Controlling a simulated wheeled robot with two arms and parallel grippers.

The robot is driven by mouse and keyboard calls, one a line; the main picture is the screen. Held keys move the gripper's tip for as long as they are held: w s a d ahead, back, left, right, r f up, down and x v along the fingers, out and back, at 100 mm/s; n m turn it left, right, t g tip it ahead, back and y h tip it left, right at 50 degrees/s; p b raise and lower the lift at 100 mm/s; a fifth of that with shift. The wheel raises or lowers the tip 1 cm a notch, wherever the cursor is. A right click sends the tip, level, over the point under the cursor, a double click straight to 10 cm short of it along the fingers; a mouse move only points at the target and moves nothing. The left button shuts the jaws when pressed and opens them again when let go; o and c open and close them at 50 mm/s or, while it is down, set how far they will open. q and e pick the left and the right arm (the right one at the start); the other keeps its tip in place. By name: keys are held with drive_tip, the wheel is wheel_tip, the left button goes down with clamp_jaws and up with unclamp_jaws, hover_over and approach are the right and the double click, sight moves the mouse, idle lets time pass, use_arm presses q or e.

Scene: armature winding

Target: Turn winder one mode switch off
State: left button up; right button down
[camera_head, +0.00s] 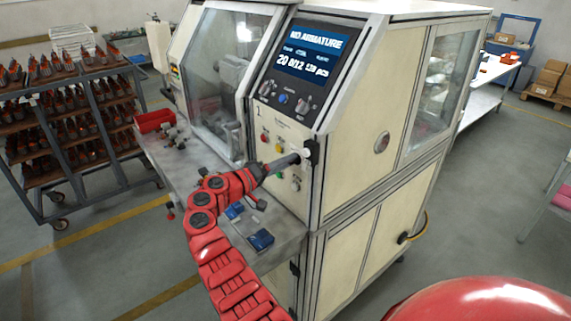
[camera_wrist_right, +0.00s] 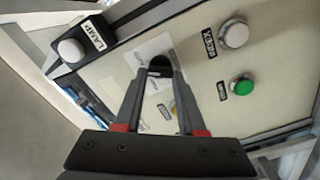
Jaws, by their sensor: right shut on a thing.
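The winder (camera_head: 352,120) is a cream machine with a tilted screen (camera_head: 306,55) reading "NO ARMATURE" and a front control panel with a "1" on it. In the right wrist view, a black switch knob (camera_wrist_right: 159,64) sits on a pale plate on the panel. My right gripper (camera_head: 296,158) reaches the panel's right part; in the wrist view its fingertips (camera_wrist_right: 160,74) are closed around the black knob. The fingers partly hide the knob, so I cannot read its position. In the head view the gripper hides the switch. My left gripper is not in view.
A box labelled LAMP with a white button (camera_wrist_right: 71,50) is beside the switch. A white button (camera_wrist_right: 234,34) and a green button (camera_wrist_right: 241,85) are to its right. A red bin (camera_head: 153,121) and blue items (camera_head: 261,240) lie on the shelf. A rack (camera_head: 68,125) stands left.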

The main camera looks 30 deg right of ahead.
drive_tip(key=shift+n+p, duration=0.5)
drive_tip(key=shift+n, duration=2.5)
drive_tip(key=shift+f, duration=0.15)
drive_tip(key=c, duration=0.5)
unclamp_jaws()
drive_tip(key=shift+w+a, duration=0.1)
